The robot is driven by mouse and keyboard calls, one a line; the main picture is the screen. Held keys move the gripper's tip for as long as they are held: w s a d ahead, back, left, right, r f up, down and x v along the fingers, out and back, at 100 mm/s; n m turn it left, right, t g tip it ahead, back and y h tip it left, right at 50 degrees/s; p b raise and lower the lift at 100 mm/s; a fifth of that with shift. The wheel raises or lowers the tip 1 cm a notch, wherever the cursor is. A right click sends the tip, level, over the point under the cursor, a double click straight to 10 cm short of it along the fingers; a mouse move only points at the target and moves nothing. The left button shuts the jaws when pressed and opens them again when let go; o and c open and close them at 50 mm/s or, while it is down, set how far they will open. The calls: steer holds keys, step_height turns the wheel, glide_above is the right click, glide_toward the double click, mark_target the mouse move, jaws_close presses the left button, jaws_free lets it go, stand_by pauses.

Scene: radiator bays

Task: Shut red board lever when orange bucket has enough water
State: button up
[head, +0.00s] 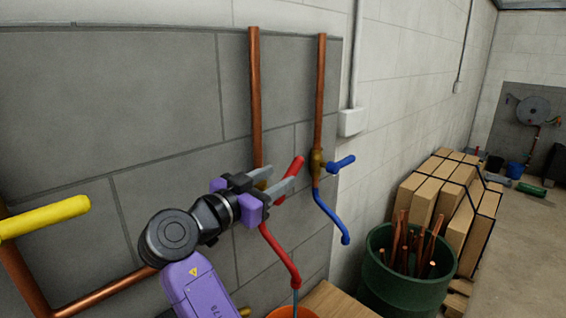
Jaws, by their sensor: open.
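The red lever (297,165) slants up and to the right on a copper pipe with a red spout (281,255) below it. My gripper (288,175) is open at the lever, its grey fingertips close to it on either side in the picture; I cannot tell whether they touch it. A thin pale stream (295,299) falls from the spout into the orange bucket (293,312). Only the bucket's top rim shows at the bottom edge, and its water level is out of view.
A blue lever (341,164) and blue spout (331,216) are just right. A yellow lever (45,217) is at far left. A green barrel of copper pipes (408,290) and strapped cartons (451,200) stand at right. Open floor (520,260) lies beyond.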

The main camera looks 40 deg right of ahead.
mark_target(292, 169)
steer(key=shift+w+d+p, duration=0.25)
steer(key=shift+d+p, duration=0.1)
steer(key=shift+d, duration=0.9)
steer(key=shift+w+d+p, duration=0.2)
steer(key=shift+d+p, duration=0.1)
steer(key=shift+d, duration=1)
steer(key=shift+w+d+p, duration=0.25)
steer(key=shift+d+p, duration=0.1)
steer(key=shift+d, duration=0.9)
jaws_close()
